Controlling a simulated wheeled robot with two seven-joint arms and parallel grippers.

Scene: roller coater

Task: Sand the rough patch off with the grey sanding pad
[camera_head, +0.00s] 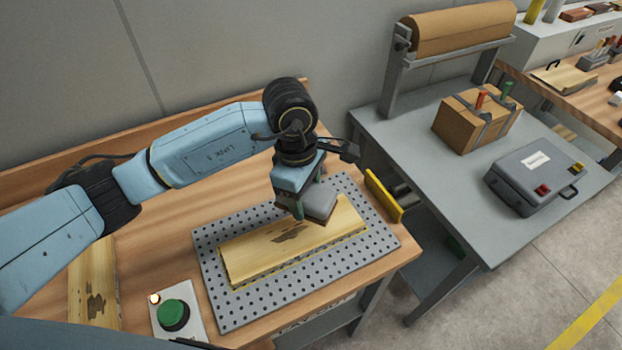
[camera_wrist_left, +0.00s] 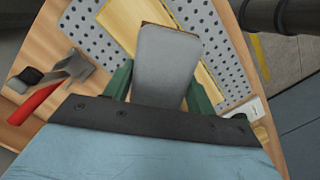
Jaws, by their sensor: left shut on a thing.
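My left gripper (camera_head: 308,197) is shut on the grey sanding pad (camera_head: 319,204), over the right half of a pale wooden board (camera_head: 250,256). I cannot tell whether the pad touches the wood. A dark rough patch (camera_head: 288,236) marks the middle of the board, just left of the pad and uncovered in part. The board lies on a perforated grey plate (camera_head: 219,304). In the left wrist view, the pad (camera_wrist_left: 165,65) sits between the green fingers and hides part of the board (camera_wrist_left: 205,82). My right gripper is not in view.
Another stained board (camera_head: 92,270) and a green button (camera_head: 173,314) on a white box are at left. A red-handled tool (camera_wrist_left: 42,103) shows in the wrist view. A yellow-edged item (camera_head: 383,194) stands right of the plate. A grey bench (camera_head: 400,148) holds a box and a case.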

